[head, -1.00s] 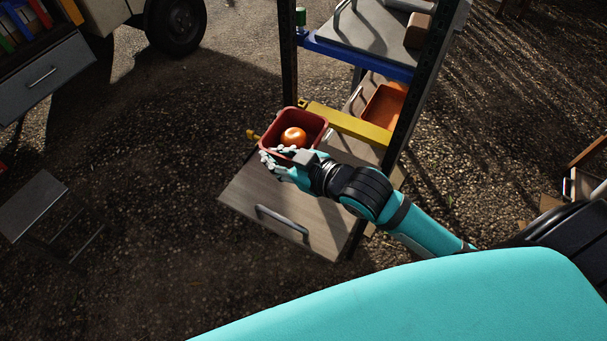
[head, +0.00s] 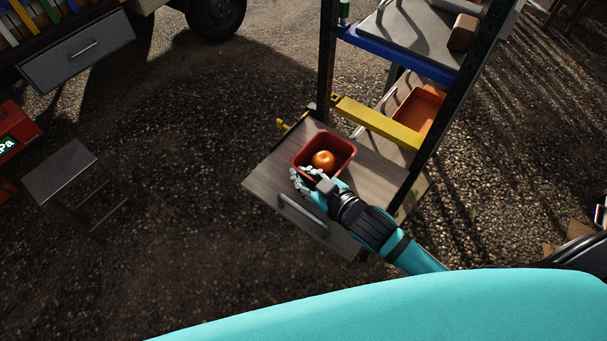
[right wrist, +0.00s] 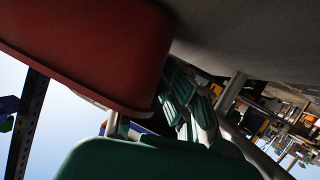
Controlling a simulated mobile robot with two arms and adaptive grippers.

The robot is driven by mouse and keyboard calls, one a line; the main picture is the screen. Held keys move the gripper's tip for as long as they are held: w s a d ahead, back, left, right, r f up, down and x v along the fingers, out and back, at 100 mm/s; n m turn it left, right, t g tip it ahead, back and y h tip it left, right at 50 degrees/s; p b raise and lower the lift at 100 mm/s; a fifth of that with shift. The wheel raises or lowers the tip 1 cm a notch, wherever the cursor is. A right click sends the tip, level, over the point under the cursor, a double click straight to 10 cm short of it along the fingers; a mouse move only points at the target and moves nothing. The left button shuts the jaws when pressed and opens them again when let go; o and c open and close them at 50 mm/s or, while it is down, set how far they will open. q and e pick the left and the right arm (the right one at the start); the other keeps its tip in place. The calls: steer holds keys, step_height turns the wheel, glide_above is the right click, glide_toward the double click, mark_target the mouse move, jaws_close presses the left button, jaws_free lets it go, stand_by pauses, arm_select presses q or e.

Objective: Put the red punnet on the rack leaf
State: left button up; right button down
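The red punnet (head: 348,165), with an orange fruit (head: 323,159) in it, is upright over the wooden rack leaf (head: 265,182). It looks to be at the leaf's surface, though contact is hard to tell. My right gripper (head: 305,179) is at the punnet's near left side, its fingers at the wall and rim, and it appears shut on it. In the right wrist view the punnet (right wrist: 95,50) fills the upper left, with finger parts (right wrist: 185,105) beside it. My left gripper is not in view.
A yellow bar (head: 378,123) and dark posts (head: 327,60) stand behind the leaf. The leaf has a metal handle (head: 303,216) at its near edge. An orange tray (head: 418,108) is on the rack behind. The leaf is bare right of the punnet.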

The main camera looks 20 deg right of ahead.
steer(key=c, duration=2)
jaws_free()
steer(key=shift+f, duration=0.15)
steer(key=o, duration=0.5)
steer(key=shift+r, duration=0.2)
steer(key=v, duration=1.2)
steer(key=shift+b, duration=0.4)
